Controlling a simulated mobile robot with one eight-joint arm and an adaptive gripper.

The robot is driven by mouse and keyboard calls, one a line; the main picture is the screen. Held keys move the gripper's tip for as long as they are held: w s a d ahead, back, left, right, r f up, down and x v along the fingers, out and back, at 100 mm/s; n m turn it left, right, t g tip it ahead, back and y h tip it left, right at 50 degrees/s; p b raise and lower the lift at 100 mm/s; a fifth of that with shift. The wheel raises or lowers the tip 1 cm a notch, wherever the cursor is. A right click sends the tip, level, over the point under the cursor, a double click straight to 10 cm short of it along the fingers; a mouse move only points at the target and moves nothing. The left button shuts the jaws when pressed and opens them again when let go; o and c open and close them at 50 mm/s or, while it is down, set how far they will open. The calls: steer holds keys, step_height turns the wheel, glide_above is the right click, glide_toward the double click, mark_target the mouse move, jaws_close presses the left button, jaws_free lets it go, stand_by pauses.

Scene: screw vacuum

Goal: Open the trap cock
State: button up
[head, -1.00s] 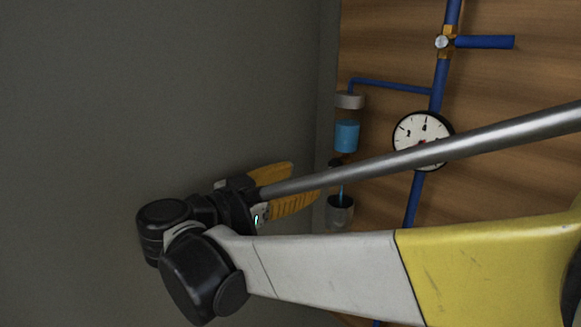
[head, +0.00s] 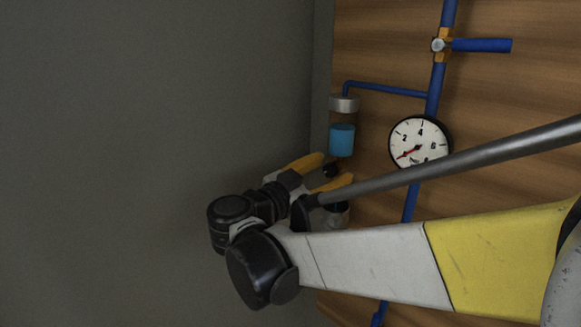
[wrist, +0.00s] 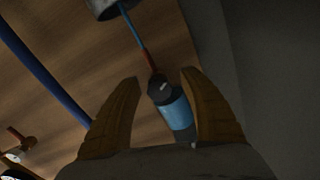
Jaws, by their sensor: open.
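The trap is a clear vessel with blue liquid (head: 342,140) and a grey cap, mounted on the wooden panel. Its dark cock (head: 331,170) sits just below it, partly hidden by my gripper. In the wrist view the cock (wrist: 159,87) shows as a dark piece with a small pale mark, between the trap's blue body (wrist: 178,114) and a thin red and blue tube (wrist: 141,46). My gripper (head: 337,167) is open, with its orange fingers on either side of the cock. In the wrist view the gripper (wrist: 160,76) shows gaps beside the cock; contact cannot be told.
A grey cup (wrist: 108,6) is at the tube's far end. A grey wall (head: 150,100) lies left.

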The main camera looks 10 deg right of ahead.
steer(key=shift+s, duration=0.2)
steer(key=c, duration=0.5)
jaws_close()
steer(key=shift+n, duration=0.3)
steer(key=n+b, duration=0.1)
steer(key=n, duration=0.1)
steer(key=shift+n, duration=0.3)
steer(key=shift+n+b, duration=0.55)
steer(key=shift+n, duration=1.45)
steer(key=o, duration=0.5)
jaws_free()
